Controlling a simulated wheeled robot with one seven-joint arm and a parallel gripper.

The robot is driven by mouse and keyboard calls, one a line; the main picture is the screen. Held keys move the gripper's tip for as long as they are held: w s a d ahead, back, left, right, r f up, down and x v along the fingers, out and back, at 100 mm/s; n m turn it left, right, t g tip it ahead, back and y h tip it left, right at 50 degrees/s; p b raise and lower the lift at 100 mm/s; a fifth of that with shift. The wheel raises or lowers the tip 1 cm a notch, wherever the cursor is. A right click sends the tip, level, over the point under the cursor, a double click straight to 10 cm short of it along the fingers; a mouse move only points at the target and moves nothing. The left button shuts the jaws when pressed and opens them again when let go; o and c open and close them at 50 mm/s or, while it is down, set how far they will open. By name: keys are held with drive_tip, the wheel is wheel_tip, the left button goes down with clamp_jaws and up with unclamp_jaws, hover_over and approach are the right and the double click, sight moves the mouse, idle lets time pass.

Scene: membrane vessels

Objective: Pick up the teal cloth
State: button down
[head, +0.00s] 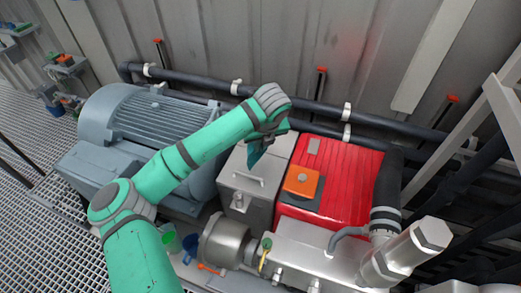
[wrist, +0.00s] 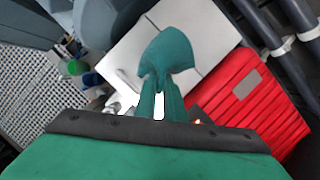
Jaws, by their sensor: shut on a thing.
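The teal cloth (head: 255,152) hangs from my gripper (head: 268,133), above the light grey metal box in the head view. In the wrist view the cloth (wrist: 168,52) spreads out beyond the fingertips, clear of what lies behind it, and narrows where it is pinched. My gripper (wrist: 160,88) is shut on it there. The part of the cloth between the fingers is hidden.
Below are the light grey box (head: 240,187) with a handle and the red ribbed housing (head: 345,180) bearing an orange block (head: 301,181). A grey motor (head: 150,120) stands left. Dark pipes (head: 200,80) run along the wall behind. A green cup (head: 171,241) stands lower left.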

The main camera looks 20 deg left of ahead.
wheel_tip(320, 180, up, 9)
idle(0.5)
